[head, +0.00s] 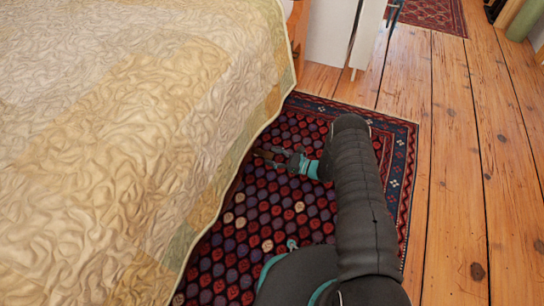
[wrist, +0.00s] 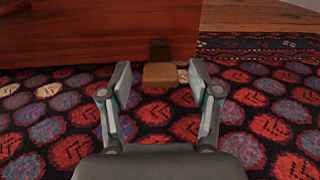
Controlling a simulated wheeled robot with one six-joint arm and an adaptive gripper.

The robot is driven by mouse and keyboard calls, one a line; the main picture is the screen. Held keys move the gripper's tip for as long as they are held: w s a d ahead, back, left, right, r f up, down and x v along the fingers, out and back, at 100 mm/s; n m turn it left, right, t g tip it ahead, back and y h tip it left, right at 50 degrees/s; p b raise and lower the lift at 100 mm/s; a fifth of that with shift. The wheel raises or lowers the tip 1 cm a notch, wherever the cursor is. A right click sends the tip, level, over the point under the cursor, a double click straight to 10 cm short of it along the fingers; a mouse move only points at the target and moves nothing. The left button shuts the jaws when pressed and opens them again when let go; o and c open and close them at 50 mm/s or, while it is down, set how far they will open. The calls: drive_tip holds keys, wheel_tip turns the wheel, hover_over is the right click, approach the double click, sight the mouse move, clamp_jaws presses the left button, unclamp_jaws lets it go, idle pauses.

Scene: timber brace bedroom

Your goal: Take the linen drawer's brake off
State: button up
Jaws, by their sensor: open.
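The linen drawer (wrist: 90,38) is a red-brown wooden front low over the rug in the wrist view. A small tan block (wrist: 160,76), apparently the brake's pedal, sticks out at its lower right, below a dark upright plate (wrist: 160,50). My gripper (wrist: 160,84) is open, with one finger on each side of the tan block in the picture. I cannot tell whether the fingers touch it. In the head view my gripper (head: 268,158) is low over the rug beside the bed's edge. The quilt hides the drawer and block there.
The bed's patchwork quilt (head: 130,130) hangs down left of my arm. A red and navy patterned rug (head: 300,125) lies below, with bare plank floor (head: 460,150) to the right. A white panel (head: 330,35) stands at the back.

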drive_tip(key=shift+w+a, duration=0.15)
drive_tip(key=shift+a, duration=0.15)
clamp_jaws()
drive_tip(key=shift+d+r, duration=0.1)
